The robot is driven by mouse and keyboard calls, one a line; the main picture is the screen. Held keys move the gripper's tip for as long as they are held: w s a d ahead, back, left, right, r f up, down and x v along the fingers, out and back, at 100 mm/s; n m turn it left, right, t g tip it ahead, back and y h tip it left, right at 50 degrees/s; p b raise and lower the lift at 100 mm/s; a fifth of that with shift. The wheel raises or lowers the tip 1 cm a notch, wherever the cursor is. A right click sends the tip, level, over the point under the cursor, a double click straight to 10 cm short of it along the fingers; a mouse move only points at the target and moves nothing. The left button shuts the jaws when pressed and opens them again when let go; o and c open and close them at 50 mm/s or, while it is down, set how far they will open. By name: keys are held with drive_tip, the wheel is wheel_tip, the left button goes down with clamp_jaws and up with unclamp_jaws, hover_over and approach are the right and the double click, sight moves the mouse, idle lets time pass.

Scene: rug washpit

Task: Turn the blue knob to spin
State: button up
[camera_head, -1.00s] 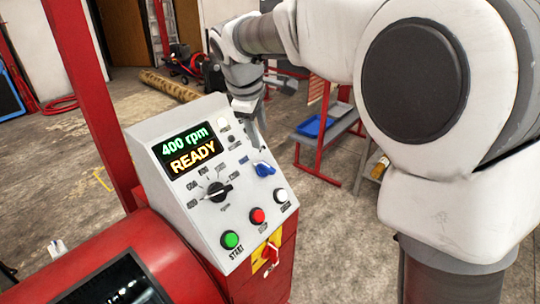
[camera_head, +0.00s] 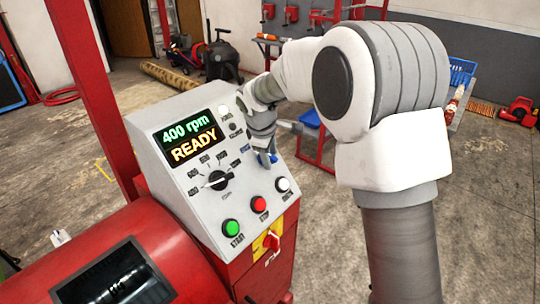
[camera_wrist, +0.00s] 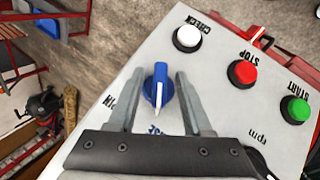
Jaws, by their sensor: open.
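The blue knob (camera_wrist: 158,88) with a white pointer line sits on the sloped grey control panel (camera_head: 190,140). In the wrist view it lies between the two fingers of my gripper (camera_wrist: 157,90), which are open, one on each side and apart from it. Its pointer is toward the bottom of that view, near a partly hidden label; "IN" letters show to its left. In the head view my gripper (camera_head: 265,155) is at the panel's right side and covers most of the blue knob (camera_head: 272,158). The display (camera_head: 190,139) reads "400 rpm READY".
Near the knob are a white CHECK button (camera_wrist: 187,38), a red STOP button (camera_wrist: 243,73) and a green START button (camera_wrist: 295,110). A black rpm dial (camera_head: 217,180) sits left of the knob. A red switch on yellow (camera_head: 271,241) is below the panel.

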clamp_jaws()
